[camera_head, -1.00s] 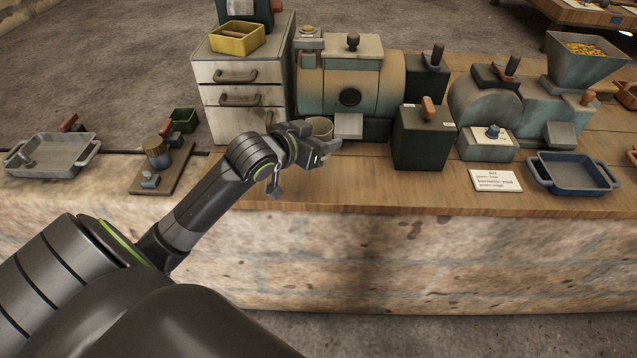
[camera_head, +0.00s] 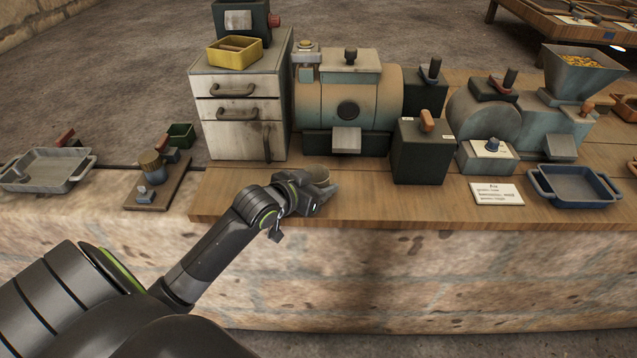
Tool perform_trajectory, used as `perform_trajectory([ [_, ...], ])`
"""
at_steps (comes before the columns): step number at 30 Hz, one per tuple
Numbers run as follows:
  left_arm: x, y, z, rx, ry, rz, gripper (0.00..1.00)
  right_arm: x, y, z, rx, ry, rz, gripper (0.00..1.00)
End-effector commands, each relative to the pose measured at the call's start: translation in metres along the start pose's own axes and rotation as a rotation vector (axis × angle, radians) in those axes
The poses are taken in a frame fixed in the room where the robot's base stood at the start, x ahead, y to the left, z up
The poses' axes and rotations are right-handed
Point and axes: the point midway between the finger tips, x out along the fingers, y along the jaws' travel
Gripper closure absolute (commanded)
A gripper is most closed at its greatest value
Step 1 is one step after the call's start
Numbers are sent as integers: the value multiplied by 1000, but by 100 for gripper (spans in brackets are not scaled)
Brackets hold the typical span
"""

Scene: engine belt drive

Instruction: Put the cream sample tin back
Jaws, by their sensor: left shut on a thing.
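My right gripper is not in view.
A drawer cabinet (camera_head: 238,115) with a yellow tray (camera_head: 234,52) on top stands behind left. A dark green box (camera_head: 420,150) stands to the right, then a white card (camera_head: 496,194) and a blue tray (camera_head: 573,187).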

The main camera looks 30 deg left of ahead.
Motion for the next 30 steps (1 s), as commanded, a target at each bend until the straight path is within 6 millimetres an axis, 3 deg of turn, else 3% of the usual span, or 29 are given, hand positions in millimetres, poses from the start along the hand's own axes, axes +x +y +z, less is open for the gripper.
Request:
perform_trajectory([
  [1,0,0,1,-1,-1,0,51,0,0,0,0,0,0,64],
  [6,0,0,1,0,-1,0,31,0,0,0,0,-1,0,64],
  [17,-4,0,-2,1,0,0,31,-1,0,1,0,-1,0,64],
  [30,-87,-1,-3,5,-4,-1,31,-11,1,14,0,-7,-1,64],
])
